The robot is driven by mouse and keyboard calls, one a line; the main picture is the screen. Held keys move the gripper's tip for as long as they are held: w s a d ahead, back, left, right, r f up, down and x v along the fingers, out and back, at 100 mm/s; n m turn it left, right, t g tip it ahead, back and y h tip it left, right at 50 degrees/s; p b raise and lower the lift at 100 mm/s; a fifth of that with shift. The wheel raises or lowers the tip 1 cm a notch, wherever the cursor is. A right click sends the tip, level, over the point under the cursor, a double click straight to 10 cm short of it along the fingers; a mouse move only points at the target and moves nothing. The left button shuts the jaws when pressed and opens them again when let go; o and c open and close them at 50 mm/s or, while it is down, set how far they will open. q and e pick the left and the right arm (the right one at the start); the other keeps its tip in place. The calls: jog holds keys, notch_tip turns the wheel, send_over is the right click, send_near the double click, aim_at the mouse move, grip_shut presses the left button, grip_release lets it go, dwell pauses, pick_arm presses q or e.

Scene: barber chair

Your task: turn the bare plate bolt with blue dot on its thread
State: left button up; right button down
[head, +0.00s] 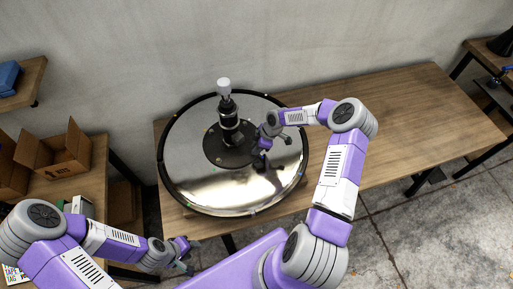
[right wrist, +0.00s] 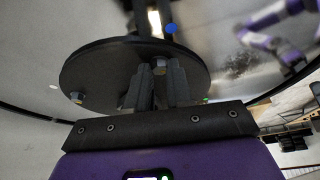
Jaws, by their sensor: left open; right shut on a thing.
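The dark round plate (right wrist: 110,62) lies at the middle of the shiny disc (head: 205,185), around an upright dark column (head: 228,112). My right gripper (head: 262,152) is at the plate's right edge. In the right wrist view my right gripper (right wrist: 161,85) is shut on a grey bolt (right wrist: 160,63) at the plate's near edge; its fingers hide most of it. A blue dot (right wrist: 171,28) shows beyond the fingers, near the column; I cannot tell which bolt it marks. Another bolt (right wrist: 77,97) stands at the plate's left edge. My left gripper (head: 184,256) is open and empty.
The disc rests on a wooden table (head: 400,110), whose right part is clear. Open cardboard boxes (head: 62,152) stand on a table at left. A wall is close behind. My left gripper is in front of the table's near edge, clear of the disc.

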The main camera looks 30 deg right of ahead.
jog(key=m+t+h+b, duration=0.1)
jog(key=m+b, duration=0.1)
jog(key=m, duration=0.1)
jog(key=shift+a+f+m+b, duration=0.1)
jog(key=shift+m+b, duration=0.2)
jog(key=m+b, duration=0.1)
jog(key=b, duration=0.1)
jog(key=m+h+b, duration=0.1)
jog(key=m+b, duration=0.1)
jog(key=m+t+b, duration=0.1)
jog(key=m+b, duration=0.1)
jog(key=shift+s+a+h, duration=0.1)
jog(key=shift+a+h, duration=0.15)
jog(key=shift+h, duration=0.15)
jog(key=shift+s+m+h+b, duration=0.1)
jog(key=shift+m+h+b, duration=0.3)
jog(key=shift+m+b, duration=0.75)
jog(key=c, duration=1)
grip_release()
jog(key=shift+r, duration=0.2)
jog(key=p+v, duration=0.1)
jog(key=v, duration=0.6)
jog(key=shift+s+r, duration=0.15)
